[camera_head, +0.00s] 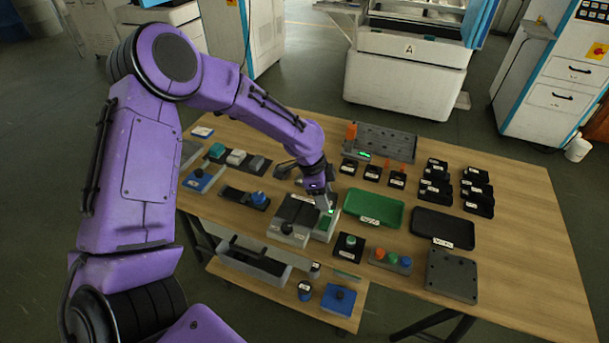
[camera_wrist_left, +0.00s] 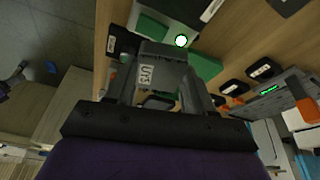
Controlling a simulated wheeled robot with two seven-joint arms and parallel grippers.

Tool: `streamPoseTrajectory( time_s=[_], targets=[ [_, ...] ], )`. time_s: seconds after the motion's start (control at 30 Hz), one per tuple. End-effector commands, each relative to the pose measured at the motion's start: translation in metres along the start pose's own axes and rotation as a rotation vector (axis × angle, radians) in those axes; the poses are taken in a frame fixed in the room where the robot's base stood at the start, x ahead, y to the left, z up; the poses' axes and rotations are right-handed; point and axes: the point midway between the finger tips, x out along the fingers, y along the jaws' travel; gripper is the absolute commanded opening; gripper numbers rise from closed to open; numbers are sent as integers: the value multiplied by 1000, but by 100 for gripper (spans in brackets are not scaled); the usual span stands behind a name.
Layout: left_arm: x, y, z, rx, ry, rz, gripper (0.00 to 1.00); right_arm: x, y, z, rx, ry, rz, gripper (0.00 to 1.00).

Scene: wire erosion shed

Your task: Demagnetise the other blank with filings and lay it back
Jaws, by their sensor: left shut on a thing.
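My left gripper (camera_head: 323,203) reaches down over the right side of a grey bench unit (camera_head: 283,228) with a dark top, a black knob and a green pad. In the left wrist view the gripper's fingers are shut on a dark grey block (camera_wrist_left: 163,72) with a white lettered label, which I take for the blank. I cannot tell whether the block touches the unit. In the head view the block is mostly hidden by the gripper. My right gripper is not in view.
A green tray (camera_head: 374,192) and a black tray (camera_head: 470,239) lie to the right. Several black bins (camera_head: 435,188) stand behind them. A button box (camera_head: 390,262) and a grey plate (camera_head: 452,276) are near the front edge. The table's right end is clear.

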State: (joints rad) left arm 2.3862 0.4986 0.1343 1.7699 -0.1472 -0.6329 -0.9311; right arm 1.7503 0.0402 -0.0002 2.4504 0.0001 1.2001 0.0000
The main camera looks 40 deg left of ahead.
Motion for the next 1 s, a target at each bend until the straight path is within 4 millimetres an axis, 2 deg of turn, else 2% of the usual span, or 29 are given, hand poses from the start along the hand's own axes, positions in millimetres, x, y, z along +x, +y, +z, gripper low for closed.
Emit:
streamPoseTrajectory(
  time_s=[0.03,0.1,0.2,0.37,0.73,1.0],
  targets=[
    [-8,-8,14,66,3,26,2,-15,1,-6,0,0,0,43],
    [-5,-14,32,155,2,51,2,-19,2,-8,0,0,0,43],
    [-1,-17,47,224,1,69,2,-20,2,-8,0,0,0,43],
    [8,-18,52,243,0,72,2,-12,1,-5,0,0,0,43],
    [42,-18,62,240,1,71,2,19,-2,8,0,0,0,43],
    [46,-18,63,240,1,70,2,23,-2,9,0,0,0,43]
  ],
)
